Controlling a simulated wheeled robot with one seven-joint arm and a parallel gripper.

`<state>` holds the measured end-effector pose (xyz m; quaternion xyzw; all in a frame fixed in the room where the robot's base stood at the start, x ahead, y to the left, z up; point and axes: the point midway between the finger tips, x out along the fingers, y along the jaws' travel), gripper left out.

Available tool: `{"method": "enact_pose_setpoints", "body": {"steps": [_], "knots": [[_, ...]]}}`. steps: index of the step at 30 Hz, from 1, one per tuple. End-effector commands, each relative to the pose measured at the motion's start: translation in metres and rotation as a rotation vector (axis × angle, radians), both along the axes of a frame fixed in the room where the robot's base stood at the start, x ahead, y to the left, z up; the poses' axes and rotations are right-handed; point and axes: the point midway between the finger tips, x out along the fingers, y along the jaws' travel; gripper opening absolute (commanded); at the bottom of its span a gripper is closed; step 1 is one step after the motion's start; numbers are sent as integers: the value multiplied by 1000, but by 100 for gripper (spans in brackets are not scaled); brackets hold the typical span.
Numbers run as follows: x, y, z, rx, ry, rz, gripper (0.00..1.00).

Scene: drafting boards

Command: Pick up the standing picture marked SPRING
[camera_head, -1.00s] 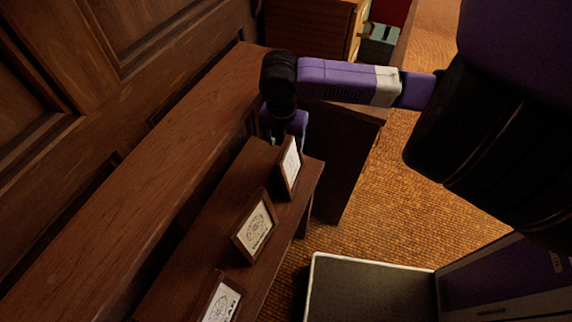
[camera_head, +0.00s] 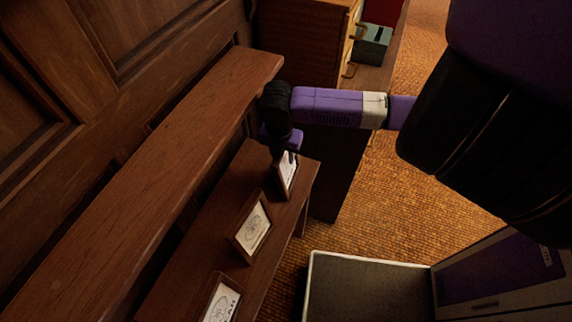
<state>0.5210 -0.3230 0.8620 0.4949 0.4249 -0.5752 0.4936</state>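Three small framed pictures stand in a row on a low wooden shelf (camera_head: 185,270). The far picture (camera_head: 287,178) is at the shelf's far end, the middle picture (camera_head: 253,229) is nearer, and the near picture (camera_head: 222,303) is partly cut off by the bottom edge. Each has a brown frame and a pale sheet with a drawing. I cannot read which one says SPRING. My gripper (camera_head: 286,154) is down at the top of the far picture, overlapping its upper edge in view. Its fingers are dark and small, so its opening and any contact are unclear.
A higher wooden ledge (camera_head: 165,165) runs along the panelled wall, left of the pictures and close to my wrist. A wooden cabinet (camera_head: 300,35) and a teal box (camera_head: 371,45) stand at the back. Woven floor (camera_head: 400,200) lies open to the right.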

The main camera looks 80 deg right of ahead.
Motion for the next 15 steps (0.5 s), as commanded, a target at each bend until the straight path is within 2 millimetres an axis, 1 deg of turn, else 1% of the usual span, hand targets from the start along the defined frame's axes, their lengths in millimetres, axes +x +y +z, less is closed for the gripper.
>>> {"method": "enact_pose_setpoints", "body": {"steps": [1,4,5,15], "knots": [[0,0,0,0,1,0,23],[0,0,0,0,1,0,3],[0,0,0,0,1,0,0],[0,0,1,0,0,0,0]]}}
